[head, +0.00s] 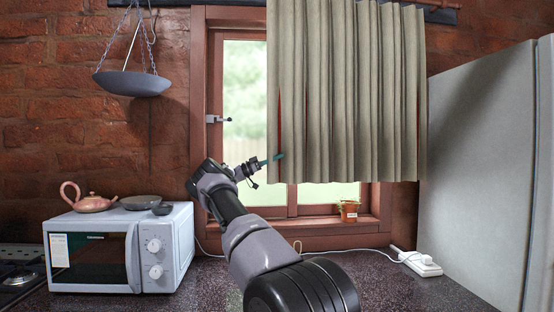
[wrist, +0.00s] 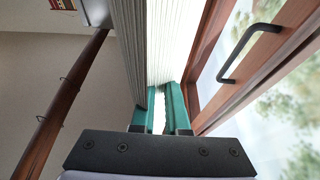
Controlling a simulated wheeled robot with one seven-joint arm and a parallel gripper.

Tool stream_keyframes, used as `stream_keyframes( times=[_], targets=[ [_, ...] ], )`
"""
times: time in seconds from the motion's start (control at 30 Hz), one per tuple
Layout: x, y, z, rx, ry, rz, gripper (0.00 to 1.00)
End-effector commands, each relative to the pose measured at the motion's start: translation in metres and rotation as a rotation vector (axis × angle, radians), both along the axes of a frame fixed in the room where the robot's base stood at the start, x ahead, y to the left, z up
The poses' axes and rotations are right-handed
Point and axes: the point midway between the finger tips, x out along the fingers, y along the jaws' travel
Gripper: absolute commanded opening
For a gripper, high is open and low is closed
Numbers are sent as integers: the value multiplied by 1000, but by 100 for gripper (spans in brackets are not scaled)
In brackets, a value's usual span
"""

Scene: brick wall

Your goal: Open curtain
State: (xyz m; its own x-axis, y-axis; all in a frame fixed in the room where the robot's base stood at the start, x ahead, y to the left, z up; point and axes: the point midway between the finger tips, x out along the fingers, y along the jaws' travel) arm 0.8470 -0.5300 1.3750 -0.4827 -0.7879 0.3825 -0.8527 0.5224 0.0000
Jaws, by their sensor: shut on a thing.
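A beige pleated curtain (head: 350,90) hangs from a rod over the right and middle part of a wooden-framed window. The left part of the window (head: 243,90) is uncovered. My gripper (head: 278,157) is at the curtain's left edge, in its lower part, with its teal fingers shut on the cloth. In the wrist view, the curtain (wrist: 165,45) runs down between the two teal fingers of my gripper (wrist: 160,115). The curtain's pleats hide the window behind it.
A white microwave (head: 120,250) with a pink teapot (head: 90,203) and dishes stands left on the dark counter. A small potted plant (head: 348,210) is on the sill. A hanging scale pan (head: 132,83) is upper left. A grey fridge (head: 490,170) stands right. A window handle (wrist: 248,50) shows beside my gripper.

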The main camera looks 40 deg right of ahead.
Motion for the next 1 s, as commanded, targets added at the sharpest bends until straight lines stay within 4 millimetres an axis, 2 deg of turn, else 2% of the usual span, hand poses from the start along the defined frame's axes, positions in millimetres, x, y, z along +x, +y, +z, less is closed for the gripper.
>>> stream_keyframes(
  times=[0.77, 0.87, 1.0],
  targets=[
    [-2, -2, 0, -1, 1, -1, 0],
    [-9, -15, 1, -2, 2, -3, 0],
    [-30, -48, 1, -1, 4, -6, 0]
  ],
)
